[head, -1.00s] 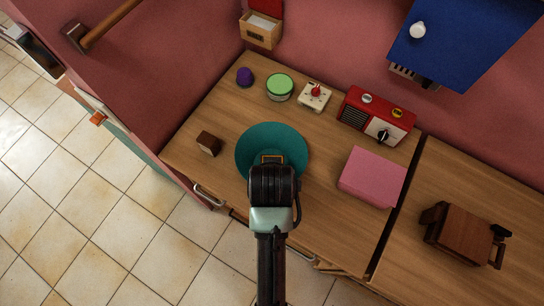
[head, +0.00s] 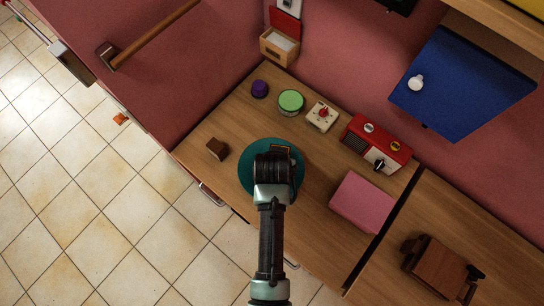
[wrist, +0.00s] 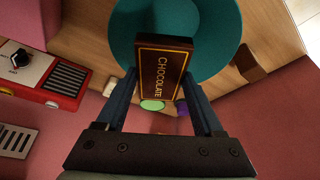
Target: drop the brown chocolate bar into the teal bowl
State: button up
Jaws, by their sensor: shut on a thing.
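The brown chocolate bar (wrist: 163,68) with gold lettering is between the fingers of my gripper (wrist: 163,88) in the wrist view. My gripper is shut on it. In the head view my gripper (head: 280,152) is over the teal bowl (head: 247,178), and its wrist hides much of the bowl. Only an edge of the bar shows there. In the wrist view the teal bowl (wrist: 215,45) lies behind the bar, wide and round. I cannot tell the height of the bar above the bowl.
A small brown block (head: 217,149) stands left of the bowl. A purple item (head: 260,88), a green-topped tin (head: 290,101), a white box with a red knob (head: 322,116) and a red radio (head: 376,144) line the back. A pink box (head: 361,202) is right.

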jog(key=shift+f+b, duration=1.5)
jog(key=shift+f, duration=0.5)
jog(key=shift+r, duration=0.1)
jog(key=o, duration=1.5)
jog(key=b+v, duration=0.1)
jog(key=v, duration=1.2)
jog(key=shift+w, duration=0.1)
